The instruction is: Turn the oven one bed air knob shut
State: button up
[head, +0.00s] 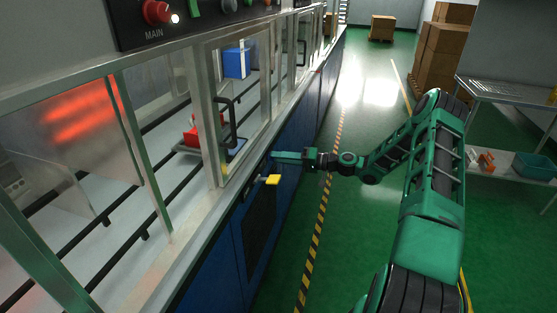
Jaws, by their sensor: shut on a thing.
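My gripper (279,155) is at the end of my green arm, against the blue front panel (236,225) below the oven windows. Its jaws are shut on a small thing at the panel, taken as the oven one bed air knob. The jaws hide that knob, and its turn and label cannot be made out.
A window frame with a black handle (229,122) stands above the panel. Behind the glass are a red glow (78,115), a red thing (190,136) and a blue box (236,63). A shelf cart (512,97) and cartons (441,55) stand right. The green aisle is clear.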

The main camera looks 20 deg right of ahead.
jog(key=shift+s+f+n, duration=0.1)
jog(key=shift+f+n, duration=0.2)
jog(key=shift+n, duration=0.9)
jog(key=o, duration=0.9)
jog(key=shift+o, duration=0.8)
jog(key=shift+r, duration=0.1)
jog(key=v, duration=1)
jog(key=shift+s+d, duration=0.2)
jog(key=shift+d, duration=0.05)
jog(key=shift+a, duration=0.1)
